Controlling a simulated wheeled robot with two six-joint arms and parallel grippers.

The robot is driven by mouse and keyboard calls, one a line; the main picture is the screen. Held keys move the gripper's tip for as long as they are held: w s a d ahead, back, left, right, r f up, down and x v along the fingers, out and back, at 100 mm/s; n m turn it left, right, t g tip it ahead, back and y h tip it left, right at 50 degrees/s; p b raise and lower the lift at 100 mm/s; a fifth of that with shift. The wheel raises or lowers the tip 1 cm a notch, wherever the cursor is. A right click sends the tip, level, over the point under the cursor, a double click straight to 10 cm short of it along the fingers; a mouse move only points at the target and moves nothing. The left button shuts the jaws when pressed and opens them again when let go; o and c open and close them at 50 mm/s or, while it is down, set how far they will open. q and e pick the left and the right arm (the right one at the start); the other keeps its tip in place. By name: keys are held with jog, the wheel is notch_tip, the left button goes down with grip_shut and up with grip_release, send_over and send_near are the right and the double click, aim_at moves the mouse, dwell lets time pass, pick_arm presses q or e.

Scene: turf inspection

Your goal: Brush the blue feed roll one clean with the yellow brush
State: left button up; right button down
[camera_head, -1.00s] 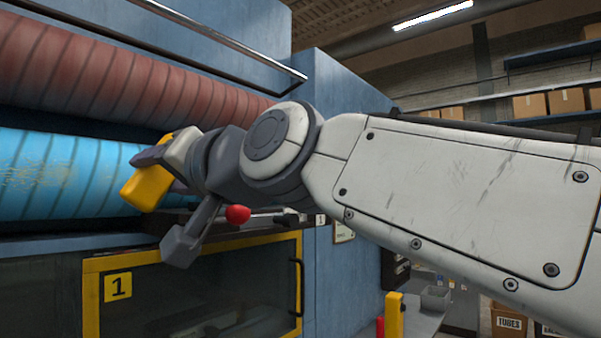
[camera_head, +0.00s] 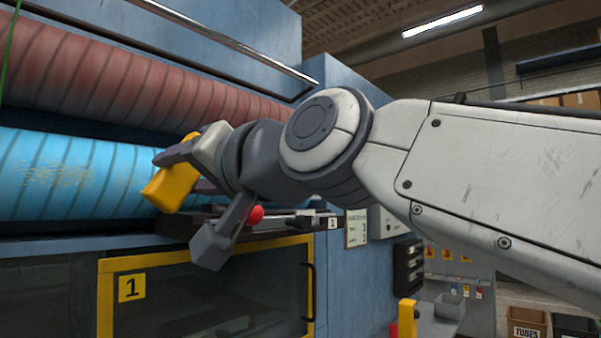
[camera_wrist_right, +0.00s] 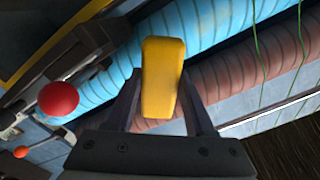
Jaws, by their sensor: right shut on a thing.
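The blue feed roll (camera_head: 100,180) runs across the left of the head view, with a patch of yellowish specks (camera_head: 58,178) on its face. It also shows in the right wrist view (camera_wrist_right: 205,20). My right gripper (camera_head: 178,168) is shut on the yellow brush (camera_head: 170,187), near the right part of the roll. The brush also shows between the fingers in the right wrist view (camera_wrist_right: 162,75). Its bristles are hidden, and I cannot tell whether it touches the roll. The specks lie to the left of the brush. My left gripper is not in view.
A red-brown roll (camera_head: 140,80) lies above the blue one, below a metal rail (camera_head: 225,42). A lever with a red knob (camera_wrist_right: 58,98) is close to the gripper. A yellow-framed door marked 1 (camera_head: 132,287) is below. Green strands (camera_wrist_right: 260,50) hang near the rolls.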

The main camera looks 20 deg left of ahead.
jog(key=shift+p+x, duration=1.35)
jog(key=shift+x, duration=1.95)
jog(key=shift+s+f, duration=0.15)
jog(key=shift+p+x, duration=0.5)
jog(key=shift+x, duration=0.55)
